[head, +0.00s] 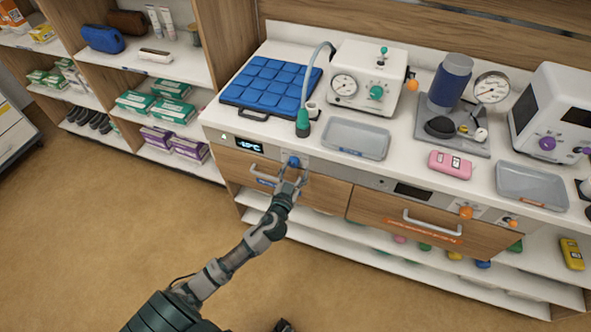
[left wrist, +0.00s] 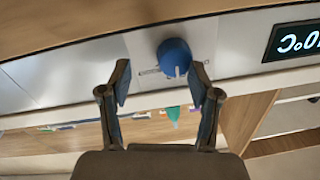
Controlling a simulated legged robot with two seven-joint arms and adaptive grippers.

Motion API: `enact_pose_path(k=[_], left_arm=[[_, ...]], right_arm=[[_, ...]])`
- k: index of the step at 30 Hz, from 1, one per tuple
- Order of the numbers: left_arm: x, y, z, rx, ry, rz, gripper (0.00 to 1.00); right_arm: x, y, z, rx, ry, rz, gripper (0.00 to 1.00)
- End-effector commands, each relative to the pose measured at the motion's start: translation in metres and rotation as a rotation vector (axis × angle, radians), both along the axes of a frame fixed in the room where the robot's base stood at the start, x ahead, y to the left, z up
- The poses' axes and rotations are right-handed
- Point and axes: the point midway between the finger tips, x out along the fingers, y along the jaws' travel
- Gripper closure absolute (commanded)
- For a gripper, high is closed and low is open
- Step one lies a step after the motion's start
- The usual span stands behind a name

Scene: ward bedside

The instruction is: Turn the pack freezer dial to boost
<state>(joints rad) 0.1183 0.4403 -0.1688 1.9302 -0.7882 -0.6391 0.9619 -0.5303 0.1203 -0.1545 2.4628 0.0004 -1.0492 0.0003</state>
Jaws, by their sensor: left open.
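The blue dial (head: 294,161) sits on the front strip of the counter, right of a lit temperature display (head: 250,145). In the left wrist view the dial (left wrist: 175,56) has a pale pointer line and stands on a light plate with small marks I cannot read. My left gripper (head: 290,178) is just in front of and below the dial in the head view. In the left wrist view its two fingers (left wrist: 160,84) are spread apart, empty, with the dial beyond their tips and nearer the right finger. My right gripper does not show clearly.
A wooden drawer with a handle (head: 262,178) lies under the dial. On the counter are a blue pack pad (head: 268,84), a hose with a green nozzle (head: 303,124) and a grey tray (head: 356,138).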

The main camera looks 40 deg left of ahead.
Motion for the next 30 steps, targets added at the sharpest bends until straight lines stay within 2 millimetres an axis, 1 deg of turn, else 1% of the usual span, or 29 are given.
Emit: enact_pose_path(k=[4,9,10,11,12,14,15,16,17,24,30], left_arm=[[0.0036,0.0074,-0.0020,-0.004,0.001,0.004,0.38],[0.0037,0.0062,-0.0019,-0.004,0.002,0.003,0.38],[0.0036,0.0050,-0.0014,-0.001,0.001,0.002,0.42],[0.0035,0.0037,-0.0009,0.000,0.001,0.002,0.50],[0.0034,0.0029,-0.0005,0.001,0.001,0.002,0.60],[0.0033,0.0016,0.0003,0.003,0.001,0.003,0.75],[0.0032,0.0007,0.0012,0.004,0.000,0.004,0.85],[0.0032,0.0004,0.0017,0.005,0.000,0.005,0.92],[0.0031,0.0000,0.0023,0.006,0.000,0.006,0.98],[0.0027,0.0008,0.0041,0.002,-0.007,-0.004,0.98],[0.0029,0.0006,0.0047,0.001,-0.008,-0.004,0.97]], right_arm=[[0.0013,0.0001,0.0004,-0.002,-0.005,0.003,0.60],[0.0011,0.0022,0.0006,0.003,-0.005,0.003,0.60],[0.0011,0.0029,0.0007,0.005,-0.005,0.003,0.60],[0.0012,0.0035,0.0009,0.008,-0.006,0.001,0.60],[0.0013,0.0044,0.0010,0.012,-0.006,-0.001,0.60],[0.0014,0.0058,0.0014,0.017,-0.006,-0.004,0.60],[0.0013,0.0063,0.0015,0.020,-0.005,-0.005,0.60],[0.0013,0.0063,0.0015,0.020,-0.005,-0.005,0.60],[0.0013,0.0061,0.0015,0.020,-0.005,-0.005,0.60],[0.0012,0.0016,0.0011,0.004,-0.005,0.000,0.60],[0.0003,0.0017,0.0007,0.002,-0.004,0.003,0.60]])
